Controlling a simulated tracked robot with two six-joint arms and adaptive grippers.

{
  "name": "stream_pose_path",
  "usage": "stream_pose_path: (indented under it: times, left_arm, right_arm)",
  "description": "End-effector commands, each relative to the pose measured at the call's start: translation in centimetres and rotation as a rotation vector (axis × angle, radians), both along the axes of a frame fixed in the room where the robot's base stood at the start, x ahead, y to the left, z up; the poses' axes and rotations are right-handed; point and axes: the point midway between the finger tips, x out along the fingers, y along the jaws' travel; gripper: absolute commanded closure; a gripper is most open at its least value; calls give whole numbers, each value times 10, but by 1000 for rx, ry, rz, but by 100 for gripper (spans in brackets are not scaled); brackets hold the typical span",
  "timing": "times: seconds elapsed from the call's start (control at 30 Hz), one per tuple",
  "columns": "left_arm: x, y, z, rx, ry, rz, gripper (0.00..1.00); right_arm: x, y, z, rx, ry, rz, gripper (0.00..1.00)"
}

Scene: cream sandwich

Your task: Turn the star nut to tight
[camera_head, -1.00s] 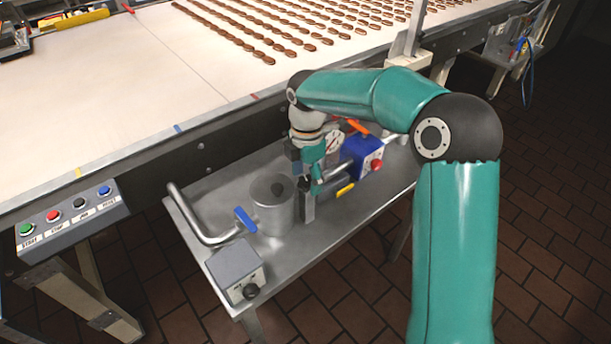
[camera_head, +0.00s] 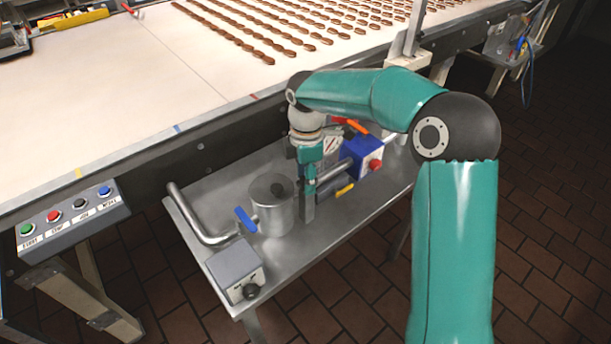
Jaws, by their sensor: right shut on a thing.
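My right gripper (camera_head: 309,178) points down over a small grey upright post (camera_head: 308,208) on the steel side table. Its fingers are shut on the star nut at the top of that post. The nut is almost wholly hidden by the fingers, so how tight it sits cannot be told. A metal pot with a lid knob (camera_head: 272,212) stands just left of the post. My left gripper is not in view.
The steel table (camera_head: 345,215) also carries a blue box with a red button (camera_head: 363,158), a blue-handled valve (camera_head: 246,219) and a grey box with a black knob (camera_head: 236,268). A conveyor (camera_head: 110,110) with rows of biscuits runs behind.

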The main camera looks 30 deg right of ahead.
Motion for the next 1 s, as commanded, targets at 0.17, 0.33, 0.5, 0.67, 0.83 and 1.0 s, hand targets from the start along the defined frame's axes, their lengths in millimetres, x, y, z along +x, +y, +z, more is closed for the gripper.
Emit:
stream_pose_path:
  times: [0.17, 0.33, 0.5, 0.67, 0.83, 1.0]
  left_arm:
    - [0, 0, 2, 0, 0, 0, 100]
    - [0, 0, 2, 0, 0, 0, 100]
    - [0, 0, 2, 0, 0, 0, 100]
    - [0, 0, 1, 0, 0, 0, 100]
    - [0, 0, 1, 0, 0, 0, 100]
    - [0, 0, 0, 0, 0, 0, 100]
  right_arm:
    - [1, 0, 1, 0, -4, -164, 86]
    - [2, 0, 1, -1, -5, -324, 86]
    - [2, 0, 1, 0, -5, -485, 86]
    - [2, 0, 1, 0, -5, -637, 86]
    - [2, 0, 1, -1, -6, -798, 86]
    - [3, -1, 1, 0, -5, -959, 86]
